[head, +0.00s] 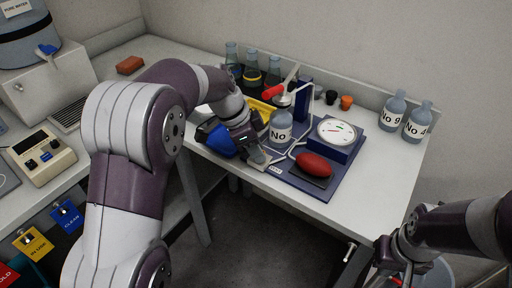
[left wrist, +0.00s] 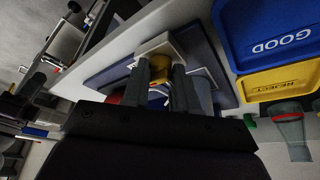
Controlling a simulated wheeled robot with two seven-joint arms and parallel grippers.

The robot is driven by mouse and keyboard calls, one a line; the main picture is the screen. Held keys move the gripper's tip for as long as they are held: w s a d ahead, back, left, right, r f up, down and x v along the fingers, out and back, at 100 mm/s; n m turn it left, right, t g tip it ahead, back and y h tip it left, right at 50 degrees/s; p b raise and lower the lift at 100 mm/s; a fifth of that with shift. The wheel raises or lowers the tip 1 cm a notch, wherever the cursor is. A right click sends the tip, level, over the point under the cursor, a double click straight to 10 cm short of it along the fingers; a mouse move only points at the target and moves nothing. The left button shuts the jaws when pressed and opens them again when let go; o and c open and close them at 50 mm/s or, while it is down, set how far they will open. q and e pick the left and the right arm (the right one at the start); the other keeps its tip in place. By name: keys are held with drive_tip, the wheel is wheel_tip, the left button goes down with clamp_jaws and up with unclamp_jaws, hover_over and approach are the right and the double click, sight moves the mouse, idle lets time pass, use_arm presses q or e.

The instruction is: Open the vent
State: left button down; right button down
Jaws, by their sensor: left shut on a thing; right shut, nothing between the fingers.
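My left gripper (head: 262,160) reaches down at the front left corner of a dark blue board (head: 325,187) on the bench. In the left wrist view its two fingers (left wrist: 160,88) are shut on a small brass-coloured piece (left wrist: 159,65), which sits by a pale block (left wrist: 151,46) at the board's edge. I cannot tell for certain that this piece is the vent's handle; the fingers hide part of it. My right gripper (head: 387,266) is at the lower right of the head view, away from the board, shut and empty.
A bottle (head: 281,128), a round dial (head: 337,131) and a red oval thing (head: 314,164) are on the board. Two labelled bottles (head: 393,109) (head: 418,121) stand at the right. Blue (left wrist: 268,35) and yellow (left wrist: 281,82) trays lie beside the left gripper. Flasks (head: 252,68) stand behind.

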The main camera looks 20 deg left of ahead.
use_arm(q)
drive_tip(key=c, duration=0.9)
unclamp_jaws()
drive_tip(key=p+v, duration=1.1)
drive_tip(key=v, duration=0.1)
drive_tip(key=shift+s+a+r, duration=0.1)
drive_tip(key=shift+r, duration=0.1)
